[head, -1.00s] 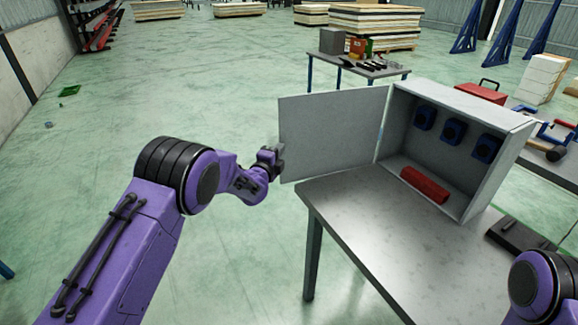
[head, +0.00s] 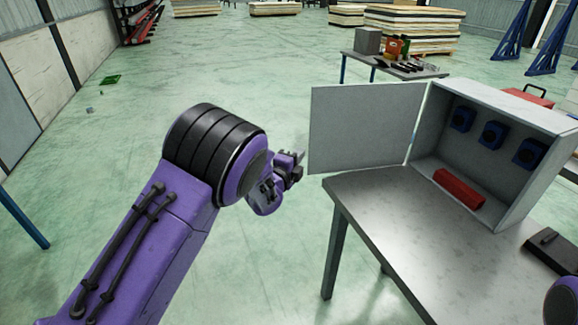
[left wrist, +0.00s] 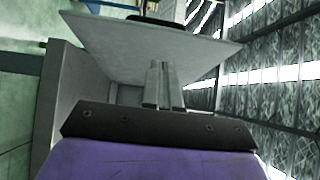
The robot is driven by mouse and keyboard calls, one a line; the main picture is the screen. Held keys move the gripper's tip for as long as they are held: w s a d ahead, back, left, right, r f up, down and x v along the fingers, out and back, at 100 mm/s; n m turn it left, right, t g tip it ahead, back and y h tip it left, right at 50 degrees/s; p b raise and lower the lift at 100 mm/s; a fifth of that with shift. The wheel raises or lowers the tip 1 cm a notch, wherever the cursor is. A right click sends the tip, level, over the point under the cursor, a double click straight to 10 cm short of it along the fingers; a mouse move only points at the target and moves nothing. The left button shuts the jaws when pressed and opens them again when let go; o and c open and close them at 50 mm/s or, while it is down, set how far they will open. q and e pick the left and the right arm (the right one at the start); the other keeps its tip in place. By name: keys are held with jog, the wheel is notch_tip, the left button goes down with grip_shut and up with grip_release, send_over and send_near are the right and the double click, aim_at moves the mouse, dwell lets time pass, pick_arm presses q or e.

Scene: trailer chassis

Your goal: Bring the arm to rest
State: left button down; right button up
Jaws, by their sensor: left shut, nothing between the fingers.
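My left arm comes in from the left of the head view, and its gripper (head: 290,165) is beside the outer edge of the open cabinet door (head: 365,128). A small gap shows between the gripper and the door. In the left wrist view the two fingers (left wrist: 163,88) are together with nothing between them. The door (left wrist: 110,48) shows beyond them. My right gripper is out of view.
The grey cabinet (head: 520,105) stands open on a metal table (head: 400,215), with a red block (head: 459,188) and several blue units (head: 494,135) inside. A second table (head: 390,66) holds boxes and tools behind. The floor to the left is mostly clear.

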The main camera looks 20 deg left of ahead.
pick_arm(q)
jog(key=s+a+f+n+g+y, duration=0.2)
jog(key=s+a+f+n+g, duration=0.1)
jog(key=s+f+n, duration=0.7)
jog(key=s+a+f+n+g+y, duration=0.2)
jog(key=s+f+n+g, duration=0.2)
jog(key=s+f+n, duration=0.65)
jog(key=s+f+n+g, duration=0.1)
jog(key=s+f, duration=0.3)
jog(key=s, duration=0.5)
jog(key=s+f+n+g, duration=0.2)
jog(key=s+f+g, duration=0.2)
jog(key=s, duration=0.5)
jog(key=s+f+n+g, duration=0.2)
jog(key=s+f, duration=0.4)
jog(key=s, duration=0.3)
jog(key=shift+d+g+b, duration=0.35)
jog(key=shift+d+g, duration=0.05)
